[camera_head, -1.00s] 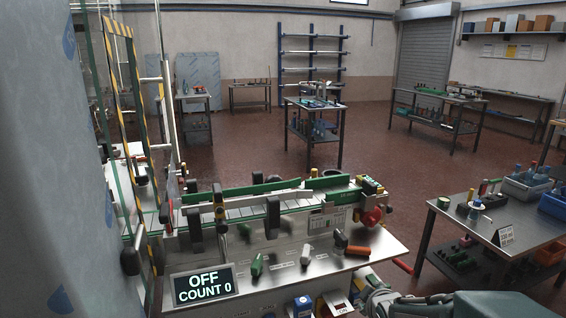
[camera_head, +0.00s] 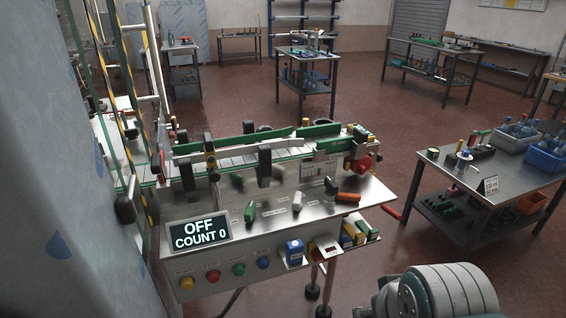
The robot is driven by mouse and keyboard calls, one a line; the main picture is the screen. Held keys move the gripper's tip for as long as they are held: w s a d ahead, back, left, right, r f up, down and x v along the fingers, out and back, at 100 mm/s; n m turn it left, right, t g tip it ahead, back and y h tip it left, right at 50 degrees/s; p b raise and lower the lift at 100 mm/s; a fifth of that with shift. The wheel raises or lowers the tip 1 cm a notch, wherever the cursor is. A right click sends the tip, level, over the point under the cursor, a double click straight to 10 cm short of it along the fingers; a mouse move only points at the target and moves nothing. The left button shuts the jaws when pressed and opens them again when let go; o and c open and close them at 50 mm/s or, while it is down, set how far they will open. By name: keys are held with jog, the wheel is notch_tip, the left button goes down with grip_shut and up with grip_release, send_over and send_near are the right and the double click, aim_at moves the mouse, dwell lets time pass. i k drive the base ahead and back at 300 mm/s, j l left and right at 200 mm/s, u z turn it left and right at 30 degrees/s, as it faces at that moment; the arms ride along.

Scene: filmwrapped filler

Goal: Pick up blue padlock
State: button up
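A small blue block-shaped thing with a pale face (camera_head: 295,252) is at the front of the machine bench, to the right of the row of round buttons. It looks like the blue padlock, but it is too small to make out a shackle. Only a grey rounded part of my arm shows at the bottom right, well to the right of the blue thing and apart from it. My gripper's fingers are not in view.
The machine bench (camera_head: 370,196) carries a conveyor with green rails (camera_head: 228,147) and an OFF / COUNT 0 display (camera_head: 195,234). Several coloured handles lie on it. A small tray of coloured blocks (camera_head: 355,235) sits right of the blue thing. A steel table (camera_head: 440,172) stands right; red floor lies between.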

aim_at(295, 249)
jog(key=u, duration=1.25)
jog(key=z, duration=0.9)
jog(key=i+l+u, duration=0.15)
jog(key=i, duration=0.15)
jog(key=i+l+u, duration=0.1)
jog(key=i+l, duration=0.1)
jog(key=i, duration=0.1)
